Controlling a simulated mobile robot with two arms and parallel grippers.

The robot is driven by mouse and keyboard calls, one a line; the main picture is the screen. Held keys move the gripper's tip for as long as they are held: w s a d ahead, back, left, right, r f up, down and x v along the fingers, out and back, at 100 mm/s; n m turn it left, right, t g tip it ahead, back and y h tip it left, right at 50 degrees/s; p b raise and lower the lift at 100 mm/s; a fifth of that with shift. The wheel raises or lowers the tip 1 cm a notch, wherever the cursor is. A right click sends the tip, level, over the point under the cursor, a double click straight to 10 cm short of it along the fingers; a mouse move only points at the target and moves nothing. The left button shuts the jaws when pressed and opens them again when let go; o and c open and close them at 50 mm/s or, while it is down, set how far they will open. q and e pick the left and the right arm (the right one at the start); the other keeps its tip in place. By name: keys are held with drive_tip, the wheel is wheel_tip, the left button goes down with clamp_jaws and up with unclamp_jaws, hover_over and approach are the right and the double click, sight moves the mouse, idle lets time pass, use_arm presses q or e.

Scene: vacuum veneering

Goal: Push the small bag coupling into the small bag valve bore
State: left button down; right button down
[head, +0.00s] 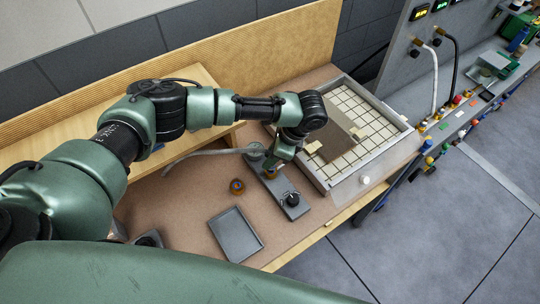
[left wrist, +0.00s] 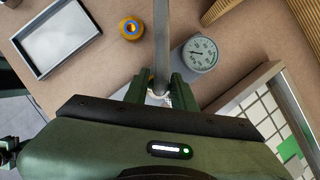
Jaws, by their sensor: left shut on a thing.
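My left gripper (head: 271,173) reaches down over a grey fixture plate (head: 271,187) on the bench. In the left wrist view, its two green fingers (left wrist: 159,92) are shut on a small metallic coupling (left wrist: 158,99) at the end of a grey hose (left wrist: 161,40). The hose also shows in the head view (head: 205,152), running left from the gripper. The fingers hide most of the coupling. I cannot make out the small bag valve bore in either view, nor whether the coupling touches anything. My right gripper is not in view.
A round dial gauge (left wrist: 200,53) is beside the fingers. A black knob (head: 291,199) stands on the plate's near end. A grey tray (head: 236,234) and an orange-blue ring (head: 237,186) lie left. A framed white grid bed (head: 407,129) holding a brown panel (head: 332,126) is right.

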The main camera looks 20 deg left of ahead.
use_arm(q)
drive_tip(key=shift+f+b, duration=0.35)
drive_tip(key=shift+f, duration=0.65)
drive_tip(key=c, duration=1.1)
unclamp_jaws()
drive_tip(key=b+v, duration=0.2)
drive_tip(key=v, duration=0.5)
drive_tip(key=shift+d+r+b, duration=0.15)
drive_tip(key=shift+r+b, duration=0.15)
drive_tip(key=shift+r, duration=0.1)
drive_tip(key=shift+s+f, duration=0.1)
drive_tip(key=shift+s, duration=0.05)
